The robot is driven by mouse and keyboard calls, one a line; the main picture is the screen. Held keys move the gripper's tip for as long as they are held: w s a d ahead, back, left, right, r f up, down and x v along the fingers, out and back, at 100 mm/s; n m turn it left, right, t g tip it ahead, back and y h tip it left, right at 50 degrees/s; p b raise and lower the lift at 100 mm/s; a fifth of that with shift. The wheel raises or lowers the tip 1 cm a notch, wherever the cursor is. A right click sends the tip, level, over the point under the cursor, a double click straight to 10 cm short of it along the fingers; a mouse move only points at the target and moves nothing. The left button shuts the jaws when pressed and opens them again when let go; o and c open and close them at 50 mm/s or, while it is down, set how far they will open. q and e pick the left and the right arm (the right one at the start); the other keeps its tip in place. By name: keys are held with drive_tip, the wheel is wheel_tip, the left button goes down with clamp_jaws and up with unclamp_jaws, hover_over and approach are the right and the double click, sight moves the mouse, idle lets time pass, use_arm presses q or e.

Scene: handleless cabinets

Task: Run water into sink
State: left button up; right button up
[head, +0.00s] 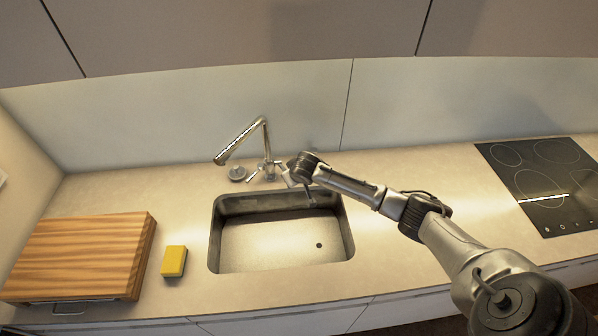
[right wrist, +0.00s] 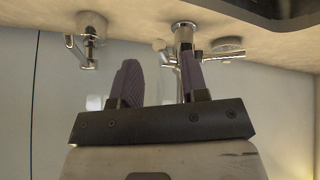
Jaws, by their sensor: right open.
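The metal faucet (head: 265,142) stands behind the sink (head: 230,261), its long spout angled to the left. No water stream shows. A small lever (head: 253,175) sticks out at its base. The sink basin looks empty, with a dark drain hole at its right. My right gripper (head: 284,177) is at the back edge of the sink, just right of the faucet base. My left gripper is not in view.
A wooden board (head: 85,252) and a yellow sponge (head: 174,261) lie left of the sink. A black cooktop (head: 540,175) is at the right. A round metal fitting (head: 237,173) sits left of the faucet. A metal fixture (right wrist: 90,28) shows in the wrist view.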

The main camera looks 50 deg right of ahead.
drive_tip(key=v, duration=0.8)
drive_tip(key=shift+r, duration=0.25)
drive_tip(key=shift+s+a, duration=0.1)
drive_tip(key=shift+s, duration=0.05)
